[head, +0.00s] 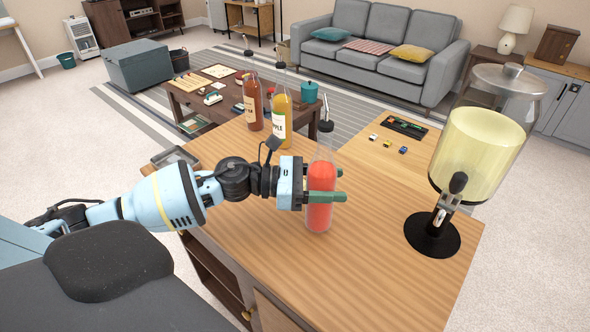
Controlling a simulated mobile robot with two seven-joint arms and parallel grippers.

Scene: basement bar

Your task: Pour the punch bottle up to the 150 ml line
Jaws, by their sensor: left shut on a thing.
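A clear bottle of red liquid (321,178), likely the punch bottle, is upright over the wooden counter (385,280). The red reaches a little over halfway up, and a dark spout or stopper tops its neck. My left gripper (330,197) comes in from the left and is shut around the bottle's middle, one green-tipped finger on the near side and one on the far side. I cannot tell whether its base touches the counter. No 150 ml line can be made out. My right gripper is out of view.
A glass dispenser of pale yellow liquid (475,150) stands on a black base at the right. An orange-red bottle (253,105) and a yellow apple bottle (281,120) stand at the counter's back. Small toy cars (387,143) and a dark tray (404,126) lie behind. The front counter is clear.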

